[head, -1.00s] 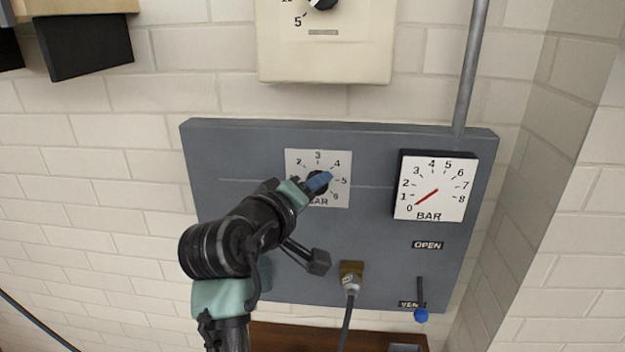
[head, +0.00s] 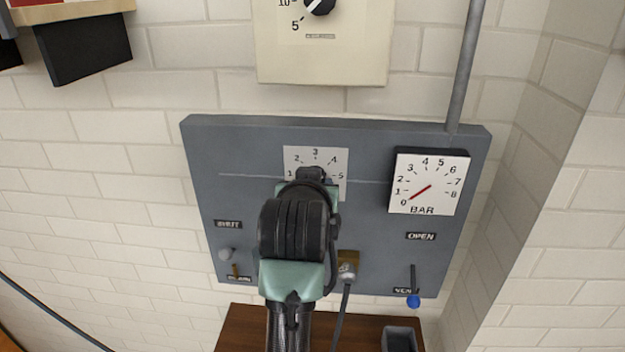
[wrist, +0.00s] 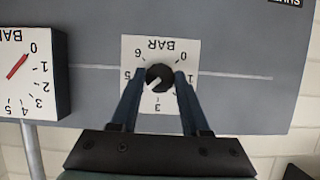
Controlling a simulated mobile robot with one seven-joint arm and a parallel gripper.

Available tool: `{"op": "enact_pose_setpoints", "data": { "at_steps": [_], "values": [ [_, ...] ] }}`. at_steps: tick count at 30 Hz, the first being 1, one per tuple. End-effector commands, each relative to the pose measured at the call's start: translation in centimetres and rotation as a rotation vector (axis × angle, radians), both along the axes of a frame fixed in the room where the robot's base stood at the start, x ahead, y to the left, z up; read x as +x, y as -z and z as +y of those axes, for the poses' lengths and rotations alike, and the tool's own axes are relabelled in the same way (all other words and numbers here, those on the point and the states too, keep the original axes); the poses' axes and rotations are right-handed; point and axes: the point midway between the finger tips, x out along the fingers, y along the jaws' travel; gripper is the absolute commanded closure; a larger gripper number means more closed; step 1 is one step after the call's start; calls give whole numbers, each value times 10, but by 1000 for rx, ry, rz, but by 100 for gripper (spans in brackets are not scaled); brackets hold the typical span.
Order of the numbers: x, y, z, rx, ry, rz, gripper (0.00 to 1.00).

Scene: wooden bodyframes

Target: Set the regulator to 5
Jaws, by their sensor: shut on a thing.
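The regulator is a black round knob (wrist: 159,77) on a white dial plate (wrist: 152,46) marked BAR, upside down in the wrist view. A white line on the knob points to the lower left there, between 3 and 5, about where 4 belongs; my finger covers that number. My gripper (wrist: 159,74) has one blue finger on each side of the knob and is shut on it. In the head view my wrist hides the knob and the lower dial plate (head: 316,156). The gauge (head: 430,183) right of it has its red needle near 0.
The grey panel (head: 365,238) carries a hose fitting (head: 347,265), a blue-tipped vent lever (head: 413,300) and a grey knob (head: 226,254) at left. A cream box (head: 322,66) hangs above. A pipe (head: 465,70) rises at right.

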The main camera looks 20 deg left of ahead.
Motion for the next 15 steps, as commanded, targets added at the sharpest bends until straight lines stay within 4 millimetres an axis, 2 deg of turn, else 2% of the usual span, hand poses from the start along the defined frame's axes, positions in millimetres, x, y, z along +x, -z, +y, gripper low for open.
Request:
{"op": "enact_pose_setpoints", "data": {
  "at_steps": [15],
  "values": [
    [1,2,-3,456,1,132,100]
  ]
}}
